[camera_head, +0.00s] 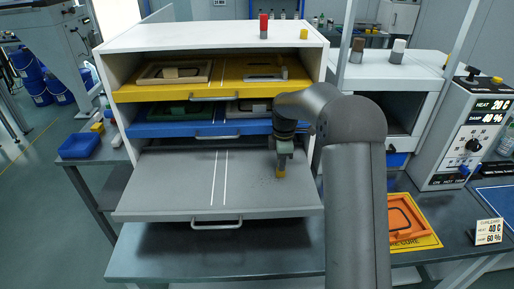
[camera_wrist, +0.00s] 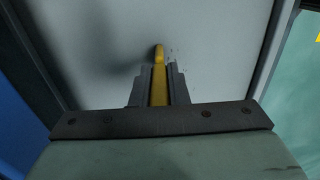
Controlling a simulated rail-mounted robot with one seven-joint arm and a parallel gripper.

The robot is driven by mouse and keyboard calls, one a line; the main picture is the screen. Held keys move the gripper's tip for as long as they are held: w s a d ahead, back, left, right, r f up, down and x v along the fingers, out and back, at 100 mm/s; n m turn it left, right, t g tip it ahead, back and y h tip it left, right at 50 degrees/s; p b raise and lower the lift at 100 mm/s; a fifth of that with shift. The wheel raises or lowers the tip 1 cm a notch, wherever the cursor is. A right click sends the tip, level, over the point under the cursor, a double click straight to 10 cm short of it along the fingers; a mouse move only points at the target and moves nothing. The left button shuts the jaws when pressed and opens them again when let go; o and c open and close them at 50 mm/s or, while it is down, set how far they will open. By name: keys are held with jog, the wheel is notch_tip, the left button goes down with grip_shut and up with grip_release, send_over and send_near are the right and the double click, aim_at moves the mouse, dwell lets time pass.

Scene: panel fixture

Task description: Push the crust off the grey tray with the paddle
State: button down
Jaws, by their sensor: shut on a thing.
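The grey tray (camera_head: 165,185) is the lowest drawer of the white cabinet, pulled out, with two white lines along it and a front handle. My gripper (camera_head: 283,155) is over its right half, pointing down. In the wrist view my gripper (camera_wrist: 157,85) is shut on the yellow paddle (camera_wrist: 159,62), whose tip reaches beyond the fingers. The paddle (camera_head: 281,173) is at or just above the tray surface; contact is unclear. Small dark specks, perhaps the crust (camera_wrist: 176,50), lie beside the paddle tip on the tray. The gripper and arm hide part of the tray's right side.
A yellow drawer (camera_head: 150,94) and a blue drawer (camera_head: 160,129) are above the tray, partly out. An orange frame (camera_head: 405,215) lies on the bench at right, near a control box (camera_head: 465,130). A blue bin (camera_head: 80,145) stands at left.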

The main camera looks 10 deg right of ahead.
jog(key=shift+d, duration=0.4)
notch_tip(320, 180, up, 3)
jog(key=shift+r+p, duration=0.2)
jog(key=shift+p, duration=0.8)
jog(key=shift+r+p, duration=1.65)
jog(key=shift+r, duration=0.7)
